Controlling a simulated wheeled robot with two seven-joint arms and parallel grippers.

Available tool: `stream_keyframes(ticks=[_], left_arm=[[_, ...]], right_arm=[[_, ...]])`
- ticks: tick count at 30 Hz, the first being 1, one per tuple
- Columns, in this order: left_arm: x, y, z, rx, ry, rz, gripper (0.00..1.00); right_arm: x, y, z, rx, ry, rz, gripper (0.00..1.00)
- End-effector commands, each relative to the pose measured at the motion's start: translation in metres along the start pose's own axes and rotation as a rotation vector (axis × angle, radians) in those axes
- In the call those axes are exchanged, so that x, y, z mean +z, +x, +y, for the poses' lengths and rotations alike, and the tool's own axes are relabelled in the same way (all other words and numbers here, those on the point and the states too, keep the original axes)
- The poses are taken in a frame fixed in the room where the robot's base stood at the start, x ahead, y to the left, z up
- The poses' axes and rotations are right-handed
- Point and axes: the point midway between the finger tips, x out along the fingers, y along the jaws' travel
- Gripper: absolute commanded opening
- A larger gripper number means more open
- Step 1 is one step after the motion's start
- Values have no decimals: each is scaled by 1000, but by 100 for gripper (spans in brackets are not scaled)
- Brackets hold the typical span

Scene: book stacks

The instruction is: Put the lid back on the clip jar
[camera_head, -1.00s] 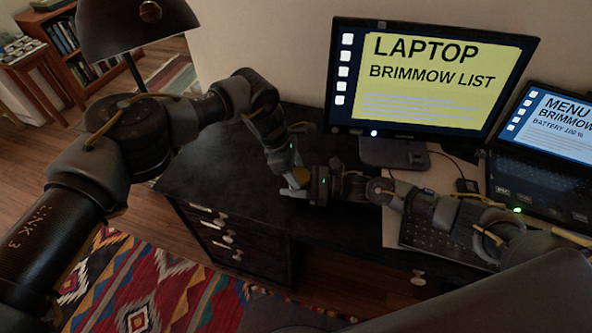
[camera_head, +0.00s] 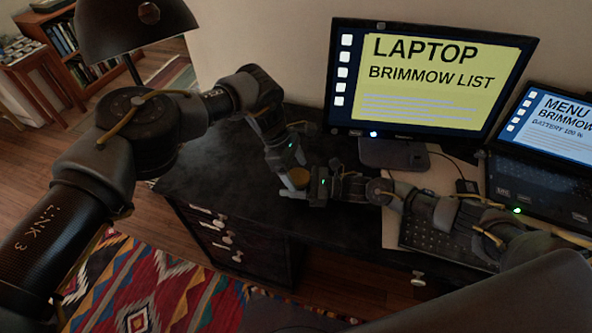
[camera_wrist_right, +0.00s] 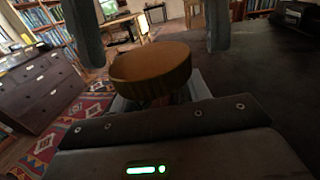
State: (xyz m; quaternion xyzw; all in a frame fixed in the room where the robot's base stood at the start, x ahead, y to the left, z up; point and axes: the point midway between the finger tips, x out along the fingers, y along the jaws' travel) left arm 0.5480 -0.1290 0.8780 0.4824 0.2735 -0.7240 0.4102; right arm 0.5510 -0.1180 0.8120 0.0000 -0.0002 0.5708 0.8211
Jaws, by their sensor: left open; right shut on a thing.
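A round orange-brown lid (camera_wrist_right: 152,70) sits level at the centre of the right wrist view. It also shows small between my grippers in the head view (camera_head: 299,175). Under the lid, a narrow strip of the jar (camera_wrist_right: 168,98) shows between the pale fingers of my right gripper (camera_wrist_right: 160,100). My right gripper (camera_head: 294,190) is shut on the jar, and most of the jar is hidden. My left gripper (camera_head: 289,172) is open, its dark fingers on either side of the lid, apart from it in the right wrist view.
The dark desk (camera_head: 215,170) is clear to the left. A monitor (camera_head: 430,80) on a stand, a keyboard (camera_head: 440,235) and a laptop (camera_head: 540,170) are at the right. A lamp (camera_head: 135,25) stands at the back left.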

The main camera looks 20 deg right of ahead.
Motion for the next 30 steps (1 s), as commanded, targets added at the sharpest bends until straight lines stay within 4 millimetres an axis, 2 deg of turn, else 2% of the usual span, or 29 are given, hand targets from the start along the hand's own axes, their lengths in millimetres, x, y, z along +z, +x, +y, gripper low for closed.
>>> stream_keyframes(ticks=[7,18,24,30], left_arm=[[11,-30,1,3,0,2,76],[15,-36,0,0,-1,0,76],[15,-36,0,0,-1,0,100],[15,-37,0,1,-1,0,100]], right_arm=[[0,0,0,0,0,1,0],[0,0,0,0,0,1,0],[0,0,0,0,1,1,0],[0,0,0,0,1,1,0]])
